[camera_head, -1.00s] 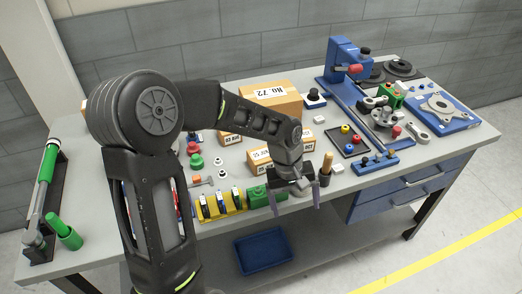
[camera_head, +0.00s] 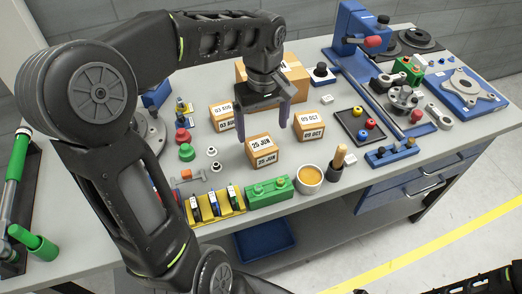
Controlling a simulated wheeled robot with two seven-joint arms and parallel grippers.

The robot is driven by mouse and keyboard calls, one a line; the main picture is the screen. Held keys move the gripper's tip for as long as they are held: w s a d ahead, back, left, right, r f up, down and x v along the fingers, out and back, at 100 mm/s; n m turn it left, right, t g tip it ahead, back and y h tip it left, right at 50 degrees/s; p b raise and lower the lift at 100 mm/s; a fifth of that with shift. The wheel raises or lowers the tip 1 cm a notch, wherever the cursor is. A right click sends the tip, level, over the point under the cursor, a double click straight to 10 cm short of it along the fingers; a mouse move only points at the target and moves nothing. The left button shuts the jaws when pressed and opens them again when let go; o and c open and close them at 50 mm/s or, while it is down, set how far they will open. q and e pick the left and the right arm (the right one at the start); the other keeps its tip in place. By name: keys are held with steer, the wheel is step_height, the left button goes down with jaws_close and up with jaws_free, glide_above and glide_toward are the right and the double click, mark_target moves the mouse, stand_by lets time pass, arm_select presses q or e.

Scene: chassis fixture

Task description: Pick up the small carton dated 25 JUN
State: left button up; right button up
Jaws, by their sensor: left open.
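The small carton dated 25 JUN (camera_head: 264,157) stands on the grey workbench, a brown box with white labels on its top and front. My left gripper (camera_head: 262,130) is open, its two purple-grey fingers pointing down. In the picture it shows just above and behind this carton, with nothing between the fingers. I cannot tell how high the fingertips are above the bench. A carton dated 03 AUG (camera_head: 222,117) stands to the left, and one dated 09 OCT (camera_head: 309,126) to the right. My right gripper is not in view.
A larger carton (camera_head: 295,75) stands behind my left gripper, partly hidden. In front are a green block (camera_head: 268,193), a bowl (camera_head: 309,179) and a wooden-handled tool (camera_head: 337,162). A black tray (camera_head: 364,127) with coloured knobs lies to the right.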

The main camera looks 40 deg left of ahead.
mark_target(261, 144)
arm_select(q)
steer(key=shift+w+a+f+b, duration=0.1)
steer(key=shift+w+f+b, duration=0.1)
steer(key=shift+f, duration=0.25)
steer(key=shift+w+a+f+b, duration=0.1)
steer(key=shift+f+b, duration=0.1)
steer(key=shift+f, duration=0.25)
steer(key=shift+r, duration=0.1)
steer(key=shift+f, duration=1.3)
steer(key=shift+a+f+p, duration=0.2)
steer(key=shift+f+p, duration=0.55)
steer(key=shift+f, duration=1.9)
